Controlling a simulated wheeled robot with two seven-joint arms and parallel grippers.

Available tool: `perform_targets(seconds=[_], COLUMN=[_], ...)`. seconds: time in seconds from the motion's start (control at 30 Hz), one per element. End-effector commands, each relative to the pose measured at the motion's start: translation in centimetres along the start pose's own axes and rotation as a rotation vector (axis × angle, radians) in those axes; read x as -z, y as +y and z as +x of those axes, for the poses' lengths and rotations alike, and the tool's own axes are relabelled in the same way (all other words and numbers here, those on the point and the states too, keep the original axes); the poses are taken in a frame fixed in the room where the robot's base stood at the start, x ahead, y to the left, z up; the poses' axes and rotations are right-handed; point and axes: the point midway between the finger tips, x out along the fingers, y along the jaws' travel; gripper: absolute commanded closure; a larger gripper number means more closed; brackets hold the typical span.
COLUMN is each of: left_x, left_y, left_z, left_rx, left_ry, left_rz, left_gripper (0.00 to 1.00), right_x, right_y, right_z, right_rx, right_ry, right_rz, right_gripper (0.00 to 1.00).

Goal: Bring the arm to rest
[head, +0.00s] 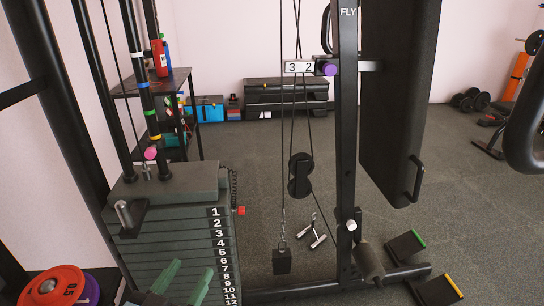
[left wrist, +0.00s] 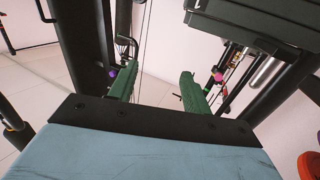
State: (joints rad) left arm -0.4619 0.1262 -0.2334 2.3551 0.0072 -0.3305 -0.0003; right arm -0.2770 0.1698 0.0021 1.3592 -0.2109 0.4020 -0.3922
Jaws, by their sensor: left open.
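My left gripper (head: 192,272) has two green fingers and shows at the bottom of the head view, in front of the numbered weight stack (head: 165,242). Its fingers stand apart with nothing between them. In the left wrist view the same gripper (left wrist: 158,88) shows both fingers spread, with empty space between them and part of the machine behind. Whether a finger touches the stack cannot be told. My right gripper is not in view.
A black machine upright (head: 347,120) and a thick pad (head: 388,100) stand right of the stack. Cables with a pulley (head: 300,175) hang between. A red weight plate (head: 52,286) lies at bottom left. Open grey floor (head: 460,195) extends to the right.

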Motion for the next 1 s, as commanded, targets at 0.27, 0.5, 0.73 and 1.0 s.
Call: perform_targets(seconds=[0.27, 0.5, 0.73, 1.0], left_x=[-7.6, -18.4, -28.0, -35.1], left_y=[-1.3, -4.2, -8.1, -11.5], left_z=[1.3, -0.5, -7.2, -20.6], left_rx=[0.011, 0.040, 0.086, 0.141], left_ry=[-0.207, -0.502, -0.816, -1.190], left_rz=[0.024, 0.055, 0.075, 0.079], left_gripper=[0.51, 0.51, 0.51, 0.51], right_x=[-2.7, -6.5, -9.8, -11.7], right_y=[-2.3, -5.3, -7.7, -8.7], right_z=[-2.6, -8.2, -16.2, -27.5], right_rx=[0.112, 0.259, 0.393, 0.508], right_ry=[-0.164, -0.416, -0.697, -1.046], right_rz=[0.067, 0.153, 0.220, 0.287], right_gripper=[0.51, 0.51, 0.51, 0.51])
